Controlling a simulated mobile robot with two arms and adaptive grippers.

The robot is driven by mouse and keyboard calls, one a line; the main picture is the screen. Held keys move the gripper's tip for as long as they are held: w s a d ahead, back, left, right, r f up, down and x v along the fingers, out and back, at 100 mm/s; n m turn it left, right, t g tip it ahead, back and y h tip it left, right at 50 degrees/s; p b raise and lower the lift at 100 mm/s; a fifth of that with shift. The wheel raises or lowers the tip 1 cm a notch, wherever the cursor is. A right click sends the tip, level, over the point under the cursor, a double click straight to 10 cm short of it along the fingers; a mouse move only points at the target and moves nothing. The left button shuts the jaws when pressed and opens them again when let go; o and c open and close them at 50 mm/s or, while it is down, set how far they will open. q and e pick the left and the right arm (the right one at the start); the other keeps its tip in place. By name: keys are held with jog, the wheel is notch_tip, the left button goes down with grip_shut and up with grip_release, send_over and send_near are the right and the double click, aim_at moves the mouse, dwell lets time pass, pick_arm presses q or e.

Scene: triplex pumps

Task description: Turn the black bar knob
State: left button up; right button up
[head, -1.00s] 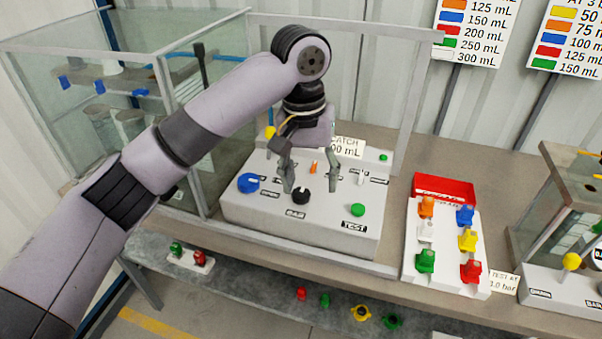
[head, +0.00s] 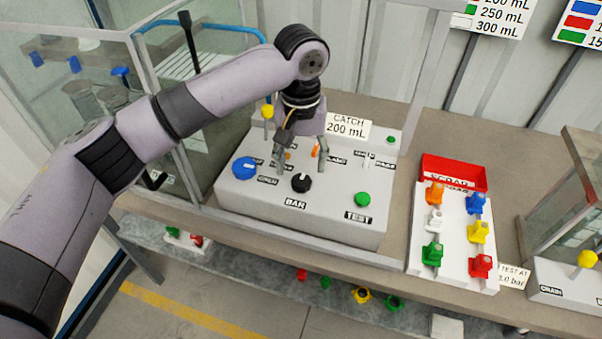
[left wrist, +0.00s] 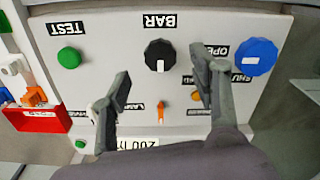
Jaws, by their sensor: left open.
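The black bar knob (head: 301,183) sits on the sloped white control panel (head: 330,222), above the BAR label (head: 296,203). It also shows in the left wrist view (left wrist: 160,55), with a white pointer mark on it. My left gripper (head: 301,172) is open above the panel, its fingers spread and empty. In the left wrist view the fingertips (left wrist: 160,72) lie to either side of the knob's lower part in the picture, apart from it. I cannot tell their exact height above the panel. My right gripper is in neither view.
A blue knob (head: 245,167) is left of the black knob and a green button (head: 362,199) right of it. A small orange lever (left wrist: 160,112) lies between my fingers in the left wrist view. A white rack (head: 452,262) of colored fittings and a red tray (head: 453,172) stand right.

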aim_at(301, 181)
pick_arm(q)
notch_tip(301, 181, down, 4)
jog(key=shift+f, duration=0.6)
jog(key=c, duration=1.1)
jog(key=shift+p, duration=0.3)
jog(key=shift+c, duration=0.2)
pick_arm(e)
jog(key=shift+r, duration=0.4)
